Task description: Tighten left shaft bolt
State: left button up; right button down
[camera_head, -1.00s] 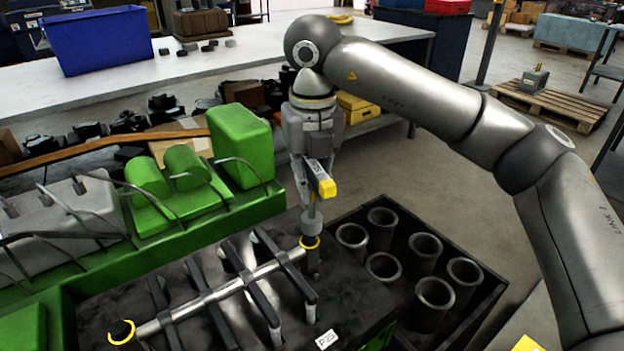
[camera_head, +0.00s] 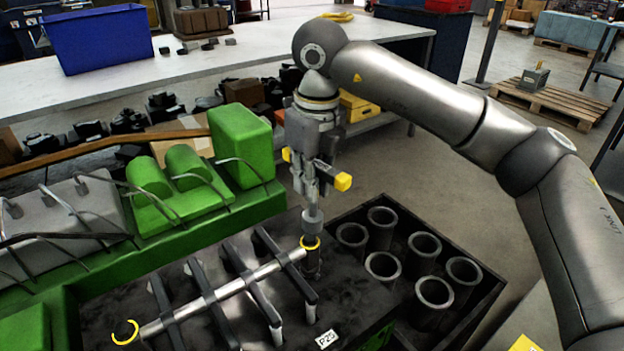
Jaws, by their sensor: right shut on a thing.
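The rocker shaft (camera_head: 215,298), a pale bar with dark rocker arms across it, lies on the black cylinder head (camera_head: 255,335). My right gripper (camera_head: 311,188) points down above the far right end. It is shut on an upright grey tool (camera_head: 313,222) with a socket-like lower part. The tool's lower end meets the yellow-ringed bolt spot, and I cannot tell how far it is seated. My left gripper is not in view.
A black crate (camera_head: 478,312) with several cylinder sleeves stands to the right of the head. Green engine parts (camera_head: 240,145) with curved pipes are on the left. Behind is a white bench (camera_head: 200,72) with a blue bin (camera_head: 105,38).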

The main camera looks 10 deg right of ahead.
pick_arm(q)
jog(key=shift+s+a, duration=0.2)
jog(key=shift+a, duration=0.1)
